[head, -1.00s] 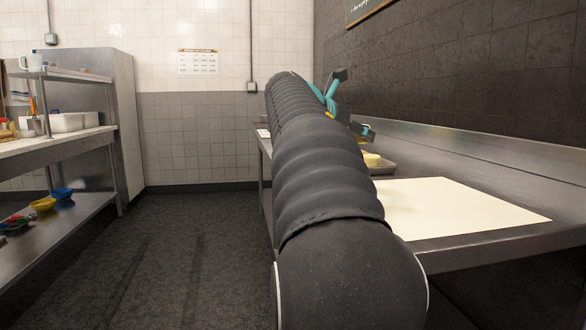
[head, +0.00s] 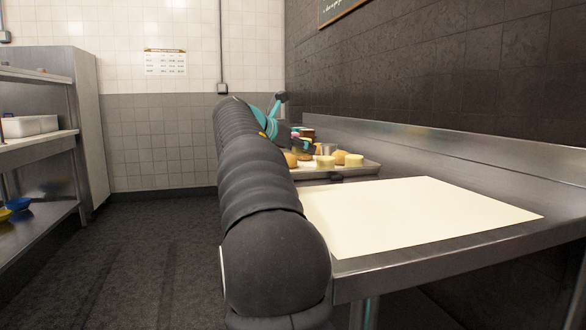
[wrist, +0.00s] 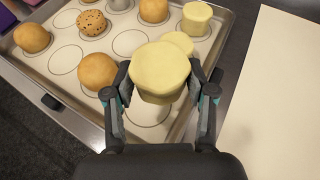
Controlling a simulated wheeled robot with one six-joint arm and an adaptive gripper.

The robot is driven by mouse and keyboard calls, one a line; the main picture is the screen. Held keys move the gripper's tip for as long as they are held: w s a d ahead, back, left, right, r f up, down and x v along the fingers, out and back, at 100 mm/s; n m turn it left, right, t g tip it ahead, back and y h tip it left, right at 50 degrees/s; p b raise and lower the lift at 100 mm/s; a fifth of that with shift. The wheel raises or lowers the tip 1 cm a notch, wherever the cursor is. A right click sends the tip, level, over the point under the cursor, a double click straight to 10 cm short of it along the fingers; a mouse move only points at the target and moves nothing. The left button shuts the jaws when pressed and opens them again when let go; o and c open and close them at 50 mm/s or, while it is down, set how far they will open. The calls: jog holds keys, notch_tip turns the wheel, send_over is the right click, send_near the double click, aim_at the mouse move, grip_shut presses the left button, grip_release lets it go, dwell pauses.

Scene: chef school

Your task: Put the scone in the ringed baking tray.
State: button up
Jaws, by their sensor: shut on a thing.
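My gripper (wrist: 160,82) is shut on a pale yellow, round scone (wrist: 158,70) in the wrist view, one finger on each side of it. The scone appears above the near part of the ringed baking tray (wrist: 213,38), a metal tray with a pale lining marked with dark circles. Its height over the lining is hard to tell, and it hides part of the tray. In the head view the baking tray (head: 352,172) lies on the steel counter beyond the pale board, and my arm partly hides it and the gripper.
Golden buns (wrist: 98,71), a speckled bun (wrist: 91,22) and another pale scone (wrist: 197,18) sit on the tray. A pale scone partly shows behind the held one. Some circles are empty. A bare cream board (head: 420,215) lies beside the tray. A dark wall stands behind the counter (head: 480,250).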

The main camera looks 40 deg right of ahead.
jog(key=shift+w+d+f, duration=0.15)
jog(key=shift+w+f, duration=0.55)
jog(key=shift+w, duration=0.35)
jog(key=shift+f+b, duration=0.9)
jog(key=shift+f, duration=1.05)
jog(key=shift+f, duration=0.15)
jog(key=o, duration=1.1)
jog(key=shift+o, duration=0.2)
